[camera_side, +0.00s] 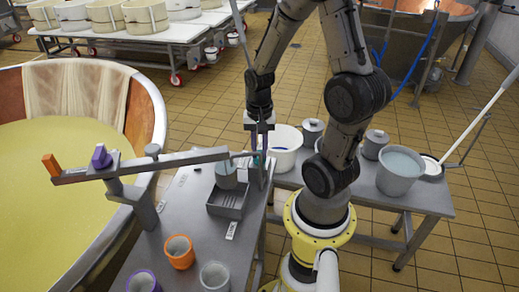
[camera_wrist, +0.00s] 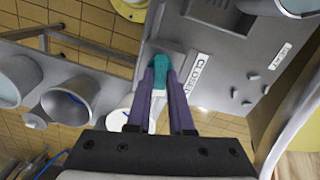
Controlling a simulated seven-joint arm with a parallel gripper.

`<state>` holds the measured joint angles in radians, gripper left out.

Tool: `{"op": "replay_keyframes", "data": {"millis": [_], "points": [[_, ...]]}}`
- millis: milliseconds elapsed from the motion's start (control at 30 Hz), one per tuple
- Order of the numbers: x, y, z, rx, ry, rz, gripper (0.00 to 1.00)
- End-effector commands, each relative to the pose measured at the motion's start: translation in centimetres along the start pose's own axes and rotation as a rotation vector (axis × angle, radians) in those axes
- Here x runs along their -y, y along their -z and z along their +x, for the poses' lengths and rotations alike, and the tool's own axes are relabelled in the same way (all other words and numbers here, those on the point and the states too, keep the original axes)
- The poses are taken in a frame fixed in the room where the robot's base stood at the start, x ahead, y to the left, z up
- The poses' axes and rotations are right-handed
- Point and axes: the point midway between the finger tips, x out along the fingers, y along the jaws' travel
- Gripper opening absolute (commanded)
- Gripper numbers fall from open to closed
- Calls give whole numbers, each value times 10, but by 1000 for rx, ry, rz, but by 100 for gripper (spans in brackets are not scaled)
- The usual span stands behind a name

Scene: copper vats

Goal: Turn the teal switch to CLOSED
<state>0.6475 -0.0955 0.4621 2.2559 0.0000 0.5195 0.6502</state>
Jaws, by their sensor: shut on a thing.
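The teal switch (camera_wrist: 167,66) shows in the wrist view between the tips of my gripper (camera_wrist: 167,72), whose purple fingers are shut on it. A white label reading CLOSED (camera_wrist: 198,75) lies on the grey surface just right of the switch. In the side view my gripper (camera_side: 258,165) points down at the right edge of the left metal table (camera_side: 195,215); only a sliver of teal shows there, and the fingers hide most of the switch. I cannot tell the exact angle of the switch.
A grey tray (camera_side: 226,205) and a small pot stand just left of my gripper. A long metal beam (camera_side: 150,166) with orange and purple blocks reaches close to it. Orange (camera_side: 179,251) and grey (camera_side: 214,277) cups stand nearer. A white bucket (camera_side: 284,139) stands behind, right.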

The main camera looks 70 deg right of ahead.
Motion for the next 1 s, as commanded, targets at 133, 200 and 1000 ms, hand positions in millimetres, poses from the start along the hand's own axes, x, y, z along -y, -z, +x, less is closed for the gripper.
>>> {"op": "replay_keyframes", "data": {"millis": [133, 200, 1000], "points": [[0, 0, -1, -2, 1, -131, 0], [0, 0, -1, -2, 1, -198, 0], [0, 0, -1, -1, 0, -957, 0]]}}
